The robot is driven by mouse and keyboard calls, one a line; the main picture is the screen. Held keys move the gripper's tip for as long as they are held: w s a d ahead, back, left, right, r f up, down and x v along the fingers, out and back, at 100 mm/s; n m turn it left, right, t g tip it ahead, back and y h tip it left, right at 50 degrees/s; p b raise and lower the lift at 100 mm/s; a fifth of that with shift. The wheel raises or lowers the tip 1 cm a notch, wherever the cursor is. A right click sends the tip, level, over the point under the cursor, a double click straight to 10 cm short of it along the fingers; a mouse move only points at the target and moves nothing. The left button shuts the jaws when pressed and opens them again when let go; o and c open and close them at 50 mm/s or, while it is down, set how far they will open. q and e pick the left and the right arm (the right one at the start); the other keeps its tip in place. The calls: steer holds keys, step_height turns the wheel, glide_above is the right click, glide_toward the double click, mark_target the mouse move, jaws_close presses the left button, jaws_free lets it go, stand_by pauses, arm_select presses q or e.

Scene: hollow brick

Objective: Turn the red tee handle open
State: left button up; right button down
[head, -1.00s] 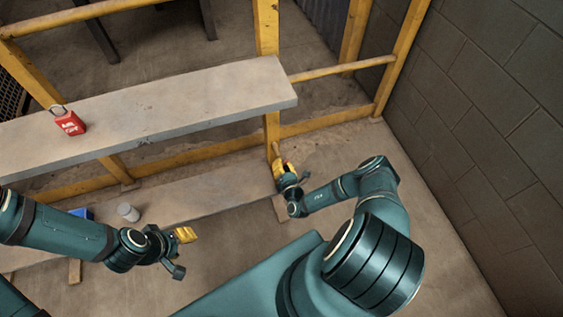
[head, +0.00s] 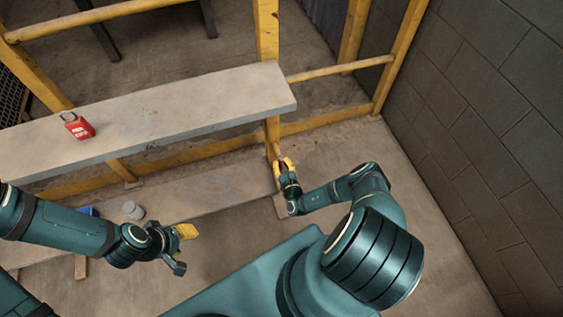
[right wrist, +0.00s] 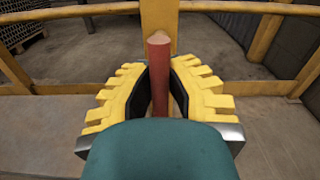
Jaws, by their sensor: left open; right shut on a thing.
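The red tee handle (right wrist: 159,75) shows in the right wrist view as a red bar standing upright between the yellow finger pads. My right gripper (right wrist: 159,92) is shut on it, in front of a yellow post. In the head view my right gripper (head: 283,165) is at the foot of the yellow post, below the right end of the upper plank, and it mostly hides the handle. What the handle is mounted on is hidden. My left gripper (head: 186,242) is open and empty, over the floor at the lower left, well away from the handle.
A red padlock (head: 78,127) lies on the upper grey plank (head: 190,105). A grey cylinder (head: 133,210) and a partly hidden blue object (head: 88,211) sit on the lower plank near my left arm. A block wall (head: 490,130) stands at right. Yellow rails run behind.

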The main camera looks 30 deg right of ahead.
steer(key=shift+f+n, duration=0.1)
steer(key=shift+n, duration=0.4)
steer(key=c, duration=0.8)
jaws_free()
steer(key=shift+c, duration=0.2)
step_height(320, 180, up, 10)
steer(key=shift+r, duration=0.1)
